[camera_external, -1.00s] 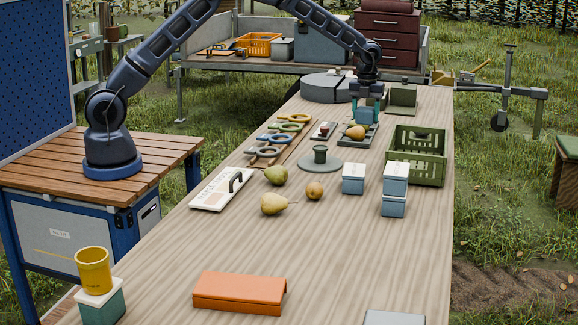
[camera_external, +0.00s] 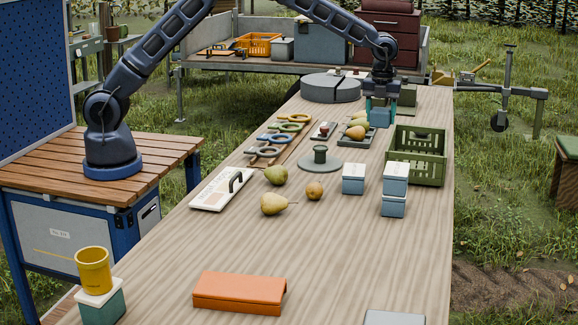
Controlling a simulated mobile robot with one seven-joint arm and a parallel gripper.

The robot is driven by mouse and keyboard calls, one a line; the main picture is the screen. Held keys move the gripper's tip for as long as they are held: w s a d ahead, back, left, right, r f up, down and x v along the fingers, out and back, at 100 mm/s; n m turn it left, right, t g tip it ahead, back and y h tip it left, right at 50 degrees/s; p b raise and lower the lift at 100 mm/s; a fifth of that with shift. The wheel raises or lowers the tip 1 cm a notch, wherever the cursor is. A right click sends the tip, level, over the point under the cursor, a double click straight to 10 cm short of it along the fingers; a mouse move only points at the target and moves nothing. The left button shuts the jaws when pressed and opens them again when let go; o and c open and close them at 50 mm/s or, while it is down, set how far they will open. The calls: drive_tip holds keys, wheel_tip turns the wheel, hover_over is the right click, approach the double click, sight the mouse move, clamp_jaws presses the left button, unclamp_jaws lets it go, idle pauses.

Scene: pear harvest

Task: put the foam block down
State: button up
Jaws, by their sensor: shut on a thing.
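My gripper (camera_external: 380,108), pointing down near the far end of the table, is shut on a small blue foam block (camera_external: 380,119). The block is upright, just right of the dark tray (camera_external: 344,141) that has yellow pears (camera_external: 356,132) on it. I cannot tell whether the block's underside touches the table or hangs slightly above it.
A green crate (camera_external: 417,178) stands to the right, in front of the block. Blue-and-white blocks (camera_external: 353,186) stand nearer, two of them stacked. A round grey disc (camera_external: 330,88) lies behind left, and a green box (camera_external: 406,96) stands behind right.

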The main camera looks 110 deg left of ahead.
drive_tip(key=w+d, duration=0.3)
drive_tip(key=d, duration=1.2)
hover_over(372, 235)
wheel_tip(372, 235, down, 20)
drive_tip(key=shift+r, duration=0.1)
drive_tip(key=o, duration=1)
drive_tip(key=shift+f, duration=0.2)
drive_tip(key=shift+r, duration=0.1)
